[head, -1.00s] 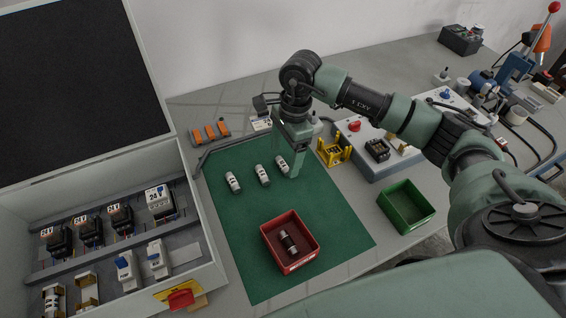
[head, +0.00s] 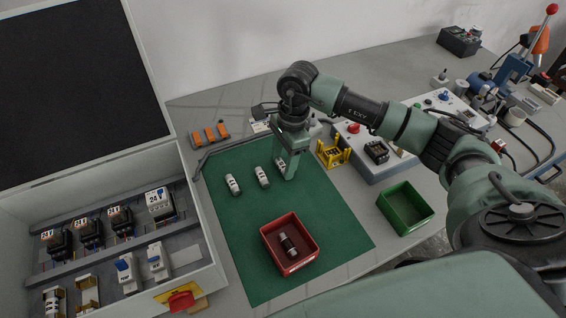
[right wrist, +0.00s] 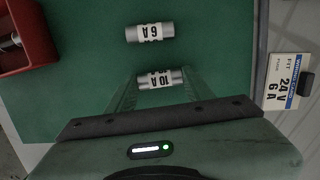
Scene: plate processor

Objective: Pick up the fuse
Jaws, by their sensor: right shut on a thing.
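Three white fuses with printed labels lie in a row on the green mat (head: 325,215). The left fuse (head: 233,184) and the middle fuse (head: 262,176) lie free. My right gripper (head: 287,174) is down at the rightmost fuse (head: 279,164), partly hiding it. In the right wrist view this fuse, labelled 10 A (right wrist: 160,79), sits between the fingers of my right gripper, which are shut on it. Whether it is clear of the mat I cannot tell. A fuse labelled 6 A (right wrist: 150,32) lies beyond it. My left gripper is not in view.
A card reading "FIT 24 V 6 A" (right wrist: 289,81) lies beside the mat. A green bin (head: 428,216) is empty. A yellow holder (head: 333,154) stands right of the gripper. An open cabinet (head: 204,220) is at left.

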